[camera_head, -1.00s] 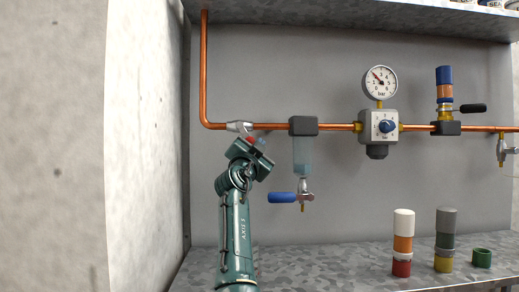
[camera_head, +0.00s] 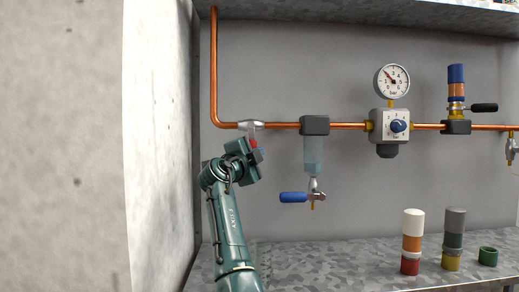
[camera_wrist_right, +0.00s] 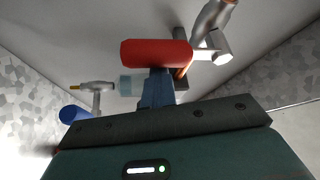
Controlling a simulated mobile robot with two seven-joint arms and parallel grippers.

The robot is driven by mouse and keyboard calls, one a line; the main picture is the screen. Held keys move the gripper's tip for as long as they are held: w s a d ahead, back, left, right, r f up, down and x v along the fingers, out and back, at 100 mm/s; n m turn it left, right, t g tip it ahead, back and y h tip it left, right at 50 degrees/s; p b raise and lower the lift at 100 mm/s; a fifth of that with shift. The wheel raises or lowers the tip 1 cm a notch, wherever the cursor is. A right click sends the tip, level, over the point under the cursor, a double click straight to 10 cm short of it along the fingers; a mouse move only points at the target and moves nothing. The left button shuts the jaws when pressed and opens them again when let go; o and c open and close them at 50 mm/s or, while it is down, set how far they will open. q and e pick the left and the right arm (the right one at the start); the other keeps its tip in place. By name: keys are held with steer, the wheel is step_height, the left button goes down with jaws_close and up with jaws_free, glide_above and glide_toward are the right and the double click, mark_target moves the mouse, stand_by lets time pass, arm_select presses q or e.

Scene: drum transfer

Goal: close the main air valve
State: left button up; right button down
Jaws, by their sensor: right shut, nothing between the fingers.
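The main air valve (camera_head: 250,126) is a silver fitting on the copper pipe at the left. Its lever with the red handle (camera_head: 253,143) hangs nearly straight down, across the pipe. The red handle also shows large in the right wrist view (camera_wrist_right: 155,53), with the silver lever (camera_wrist_right: 208,56) at its right. My right gripper (camera_head: 260,153) is just below and beside the handle, its blue fingers shut and empty. In the wrist view the fingers (camera_wrist_right: 158,88) end right at the handle; whether they touch it I cannot tell. My left gripper is out of view.
A filter with a blue-handled drain valve (camera_head: 294,197) hangs right of my gripper. A regulator (camera_head: 388,125) with a gauge (camera_head: 392,81) and a black-handled valve (camera_head: 484,107) sit farther right. Stacked drums (camera_head: 412,242) stand on the shelf. A concrete wall (camera_head: 158,150) is close at left.

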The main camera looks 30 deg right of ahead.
steer(key=shift+w+a, duration=0.1)
stand_by(0.5)
steer(key=v, duration=1.3)
steer(key=shift+p, duration=0.3)
